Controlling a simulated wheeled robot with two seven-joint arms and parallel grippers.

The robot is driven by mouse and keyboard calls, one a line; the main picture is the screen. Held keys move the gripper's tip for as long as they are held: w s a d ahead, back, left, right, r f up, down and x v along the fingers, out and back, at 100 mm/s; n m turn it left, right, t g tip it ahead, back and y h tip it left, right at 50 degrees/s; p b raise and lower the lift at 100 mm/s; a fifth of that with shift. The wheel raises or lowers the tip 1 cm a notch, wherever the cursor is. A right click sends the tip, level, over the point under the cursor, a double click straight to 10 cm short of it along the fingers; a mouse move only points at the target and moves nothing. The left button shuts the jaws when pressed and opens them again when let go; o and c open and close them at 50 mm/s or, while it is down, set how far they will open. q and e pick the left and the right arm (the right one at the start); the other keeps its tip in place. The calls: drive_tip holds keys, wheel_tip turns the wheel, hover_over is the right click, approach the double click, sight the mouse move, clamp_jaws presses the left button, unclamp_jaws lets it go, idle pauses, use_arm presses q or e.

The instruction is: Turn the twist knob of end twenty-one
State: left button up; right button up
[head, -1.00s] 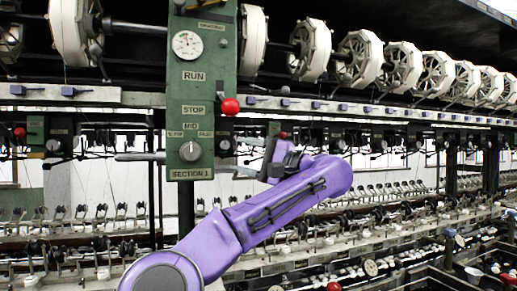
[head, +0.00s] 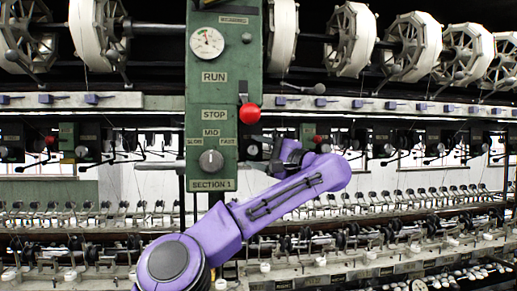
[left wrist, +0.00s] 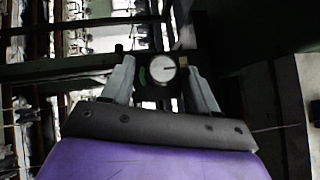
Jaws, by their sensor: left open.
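My left arm comes in from the bottom left of the head view, in front of the machine. Its wrist end (head: 290,152) is just right of the green panel's lower part; the fingers are not clear there. In the left wrist view my left gripper (left wrist: 160,66) is open, its two grey fingers apart. My right gripper is not in view.
The green SECTION 1 panel (head: 225,105) carries a gauge (head: 207,43), a red-ball lever (head: 250,113) and a SLOW-MID-FAST knob (head: 211,161). White reels (head: 418,46) line the top. Rows of small fittings (head: 435,198) run along the lower rail.

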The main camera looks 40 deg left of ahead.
use_arm(q)
drive_tip(key=shift+s+r, duration=0.15)
drive_tip(key=shift+s, duration=0.25)
drive_tip(key=shift+w, duration=0.15)
drive_tip(key=c, duration=1)
drive_tip(key=m+y+b, duration=0.1)
drive_tip(key=m+b, duration=0.1)
drive_tip(key=b, duration=0.1)
drive_tip(key=f+m+t+y+b, duration=0.1)
drive_tip(key=m+b, duration=0.1)
drive_tip(key=b, duration=0.1)
drive_tip(key=shift+y, duration=0.3)
drive_tip(key=shift+c, duration=0.2)
drive_tip(key=shift+r+t, duration=0.2)
drive_tip(key=shift+t, duration=0.2)
drive_tip(key=o, duration=1)
drive_tip(key=shift+o, duration=0.2)
